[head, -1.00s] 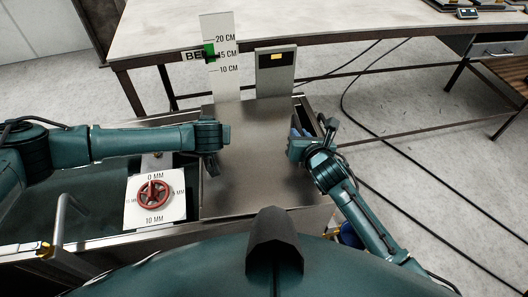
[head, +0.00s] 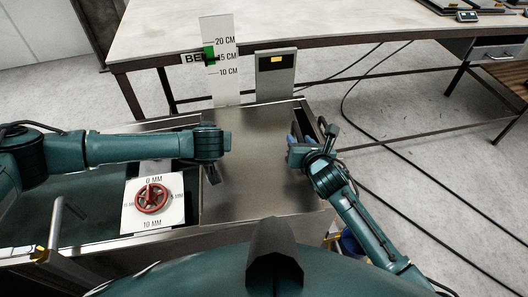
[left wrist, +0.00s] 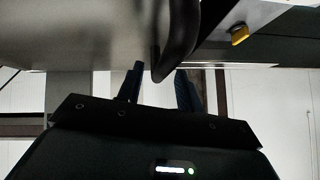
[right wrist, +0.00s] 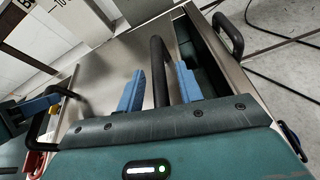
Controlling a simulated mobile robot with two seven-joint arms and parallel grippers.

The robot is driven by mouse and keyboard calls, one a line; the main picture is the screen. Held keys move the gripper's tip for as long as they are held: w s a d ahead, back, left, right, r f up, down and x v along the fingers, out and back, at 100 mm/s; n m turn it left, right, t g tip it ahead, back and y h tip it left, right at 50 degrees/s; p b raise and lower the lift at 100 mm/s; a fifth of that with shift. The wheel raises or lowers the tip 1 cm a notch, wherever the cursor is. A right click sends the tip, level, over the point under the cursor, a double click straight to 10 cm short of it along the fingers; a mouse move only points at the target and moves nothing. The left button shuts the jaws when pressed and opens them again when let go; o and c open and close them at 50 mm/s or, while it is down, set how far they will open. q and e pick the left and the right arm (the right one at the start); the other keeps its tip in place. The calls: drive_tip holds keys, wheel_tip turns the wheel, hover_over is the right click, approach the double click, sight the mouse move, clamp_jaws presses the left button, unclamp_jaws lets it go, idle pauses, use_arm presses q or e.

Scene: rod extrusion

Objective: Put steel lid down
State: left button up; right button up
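The steel lid (head: 255,165) is a flat grey plate lying level over the machine top in the head view. Black bar handles stand at its sides. My left gripper (head: 212,172) is at the lid's left edge. In the left wrist view its fingers (left wrist: 158,88) are apart, with the rounded end of a black handle (left wrist: 177,45) between them. My right gripper (head: 293,150) is at the lid's right edge. In the right wrist view its blue fingers (right wrist: 160,90) stand apart on either side of a black handle (right wrist: 157,62), with gaps showing. The lid's underside is hidden.
A dark open slot (head: 308,122) shows right of the lid. A red handwheel (head: 152,198) on a white dial plate is left of it. A height scale (head: 222,75) and a grey box with a yellow light (head: 276,72) stand behind. A long table (head: 330,25) is at the back.

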drive_tip(key=shift+s, duration=0.15)
use_arm(q)
drive_tip(key=v, duration=1)
use_arm(e)
drive_tip(key=v, duration=1.2)
use_arm(q)
drive_tip(key=shift+s, duration=0.1)
